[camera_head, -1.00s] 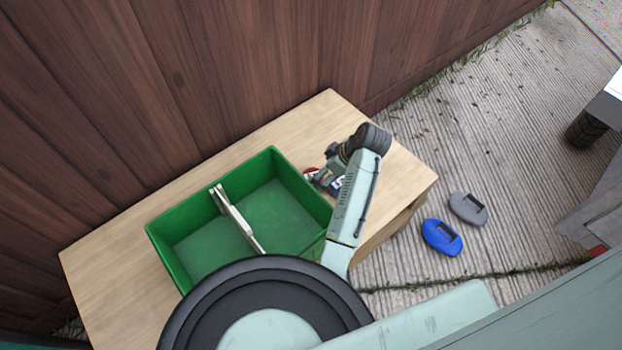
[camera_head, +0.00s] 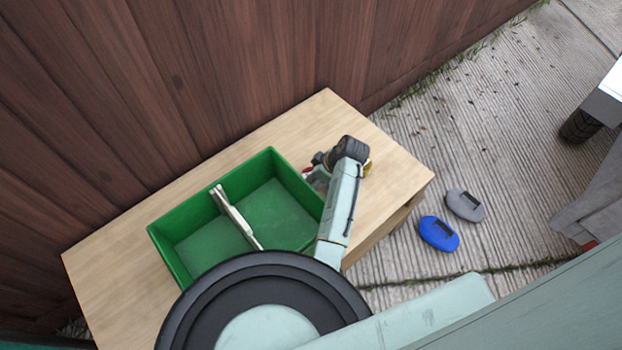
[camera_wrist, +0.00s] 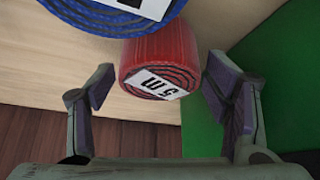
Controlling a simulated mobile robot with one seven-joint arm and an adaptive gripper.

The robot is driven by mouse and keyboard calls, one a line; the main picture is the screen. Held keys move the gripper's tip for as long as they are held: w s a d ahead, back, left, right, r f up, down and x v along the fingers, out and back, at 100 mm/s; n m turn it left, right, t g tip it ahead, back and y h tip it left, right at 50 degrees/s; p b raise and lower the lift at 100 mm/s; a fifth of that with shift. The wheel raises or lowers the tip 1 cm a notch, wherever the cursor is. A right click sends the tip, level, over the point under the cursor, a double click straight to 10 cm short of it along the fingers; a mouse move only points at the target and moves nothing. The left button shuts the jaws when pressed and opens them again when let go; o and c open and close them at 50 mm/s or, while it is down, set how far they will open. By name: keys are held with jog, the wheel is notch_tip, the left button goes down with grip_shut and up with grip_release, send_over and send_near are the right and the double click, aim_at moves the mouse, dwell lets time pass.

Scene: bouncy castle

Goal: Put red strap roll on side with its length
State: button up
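The red strap roll (camera_wrist: 159,61) lies on the wooden table with its spiral end and a white "5 m" label facing my wrist camera. In the head view only a small red bit (camera_head: 309,171) shows beside my arm. A larger blue strap roll (camera_wrist: 118,12) with a white label is next to it, at the top of the wrist view. My gripper (camera_wrist: 162,98) is open, one finger on each side of the red roll in the picture, with gaps between pads and roll.
The wooden table (camera_head: 108,268) stands against a brown plank fence (camera_head: 170,75). The crate wall is close to my right finger in the wrist view. The table's right end is mostly bare.

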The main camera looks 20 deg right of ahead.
jog(key=c, duration=1.2)
